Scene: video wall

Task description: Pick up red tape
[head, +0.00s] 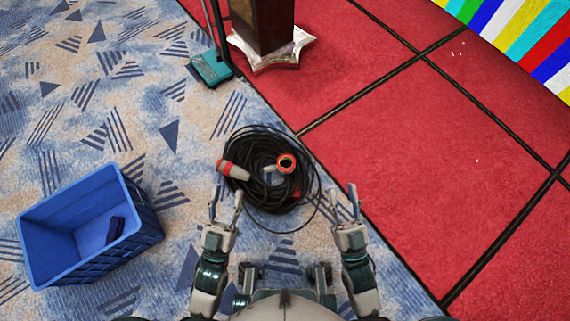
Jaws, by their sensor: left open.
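A small red ring-shaped thing (286,163) lies on top of a coil of black cable (268,199) on the patterned carpet. I cannot tell whether it is a roll of red tape or a cable connector. A red and grey plug (233,170) lies at the coil's left side. My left gripper (226,198) is open and empty, in front of the coil to the left. My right gripper (344,197) has its fingers apart and is empty, to the right of the coil. Neither gripper visibly holds anything.
A blue crate (62,272) with a small dark blue item (115,230) inside stands at the left. A teal floor tool (210,68) and a dark post on a pale base (270,52) stand at the back. The red floor (400,170) at right is mostly clear, with small white scraps.

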